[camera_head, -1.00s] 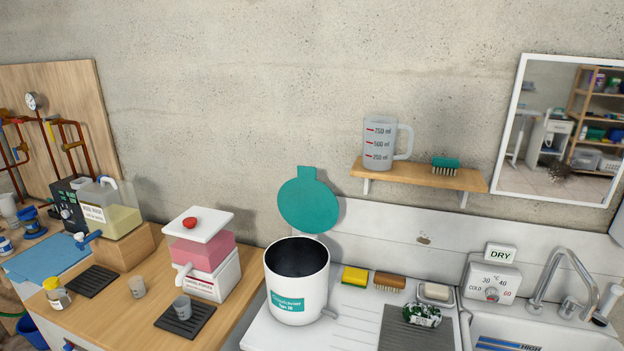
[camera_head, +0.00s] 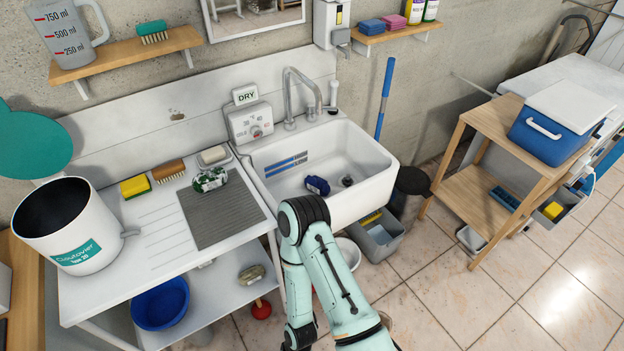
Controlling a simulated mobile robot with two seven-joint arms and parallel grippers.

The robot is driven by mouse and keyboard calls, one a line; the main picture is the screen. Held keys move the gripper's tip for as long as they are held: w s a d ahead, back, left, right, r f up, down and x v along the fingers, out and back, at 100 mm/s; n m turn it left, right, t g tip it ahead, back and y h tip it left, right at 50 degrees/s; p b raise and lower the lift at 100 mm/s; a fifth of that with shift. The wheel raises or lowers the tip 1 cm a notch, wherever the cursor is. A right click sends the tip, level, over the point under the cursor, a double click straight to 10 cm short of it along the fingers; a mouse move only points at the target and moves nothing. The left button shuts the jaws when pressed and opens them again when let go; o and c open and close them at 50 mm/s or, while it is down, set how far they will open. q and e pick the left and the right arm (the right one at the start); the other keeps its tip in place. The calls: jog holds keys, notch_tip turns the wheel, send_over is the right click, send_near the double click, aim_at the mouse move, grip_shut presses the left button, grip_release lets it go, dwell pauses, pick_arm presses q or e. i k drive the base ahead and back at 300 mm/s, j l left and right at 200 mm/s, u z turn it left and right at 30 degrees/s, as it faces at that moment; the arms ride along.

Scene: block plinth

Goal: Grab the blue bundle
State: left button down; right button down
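A dark blue bundle (camera_head: 317,186) lies on the bottom of the white sink (camera_head: 368,188), left of the drain. A similar green-and-white bundle (camera_head: 210,180) lies at the upper edge of the grey ribbed mat on the drainboard. One of my arms, mint green with black joints, rises from the bottom of the view to in front of the sink. It bends there and partly covers the sink's front. No gripper fingers show, and neither gripper is near the blue bundle in this view.
A tap (camera_head: 298,95) stands behind the sink. A white pot (camera_head: 68,225), yellow sponge (camera_head: 135,187), brush (camera_head: 168,171) and soap dish (camera_head: 214,156) are on the drainboard. Folded blue (camera_head: 371,27) and pink cloths lie on a wall shelf. A wooden trolley (camera_head: 478,205) stands right, with open floor before it.

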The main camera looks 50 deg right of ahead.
aim_at(318, 185)
jog(key=z, duration=1.75)
jog(key=u, duration=0.95)
jog(key=i+l+u, duration=0.1)
jog(key=l+u, duration=0.9)
jog(key=i, duration=0.05)
